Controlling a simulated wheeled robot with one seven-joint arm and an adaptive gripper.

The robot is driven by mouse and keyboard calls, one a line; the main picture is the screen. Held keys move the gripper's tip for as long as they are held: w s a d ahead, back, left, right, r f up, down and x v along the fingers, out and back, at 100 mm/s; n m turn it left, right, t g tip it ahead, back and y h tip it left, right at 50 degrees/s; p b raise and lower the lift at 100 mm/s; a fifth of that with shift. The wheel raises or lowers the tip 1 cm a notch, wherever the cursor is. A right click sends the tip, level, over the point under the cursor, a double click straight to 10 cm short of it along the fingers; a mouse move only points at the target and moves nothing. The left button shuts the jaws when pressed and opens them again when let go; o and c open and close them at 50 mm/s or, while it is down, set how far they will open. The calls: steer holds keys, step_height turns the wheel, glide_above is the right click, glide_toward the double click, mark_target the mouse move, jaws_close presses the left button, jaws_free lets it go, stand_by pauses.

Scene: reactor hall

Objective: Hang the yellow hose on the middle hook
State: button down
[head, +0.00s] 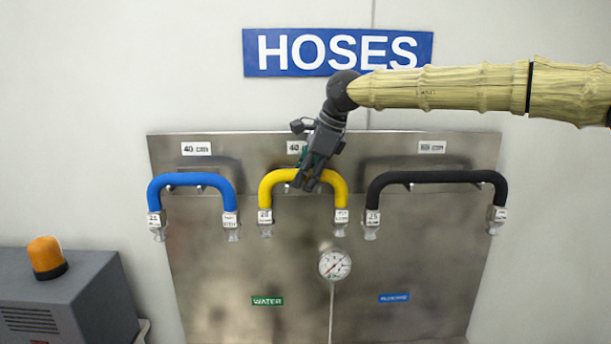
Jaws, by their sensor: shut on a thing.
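The yellow hose (332,181) is a short arch with metal end fittings hanging down on both sides. It is in front of the middle of the steel panel (285,235), under the middle label. My gripper (306,186) points down and is shut on the top of the yellow hose. The gripper hides the middle hook, so I cannot tell whether the hose rests on it or is only held close to it.
A blue hose (190,179) hangs on the left of the panel and a longer black hose (438,177) on the right. A round gauge (335,264) sits below the yellow hose. A grey box (65,305) with an orange lamp (46,256) stands at lower left.

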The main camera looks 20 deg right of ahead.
steer(key=c, duration=1.1)
jaws_free()
steer(key=shift+a+p+v, duration=0.65)
steer(key=shift+p+v, duration=0.85)
steer(key=shift+v, duration=6.2)
steer(key=shift+s+a+r+b, duration=0.1)
steer(key=shift+s+a+b, duration=0.3)
steer(key=shift+s, duration=1.25)
steer(key=shift+s+a+r+b, duration=0.1)
steer(key=shift+s+a+b, duration=0.3)
steer(key=shift+s, duration=1.25)
steer(key=shift+s+a+b, duration=0.2)
steer(key=shift+s+a, duration=0.4)
steer(key=shift+s, duration=1.05)
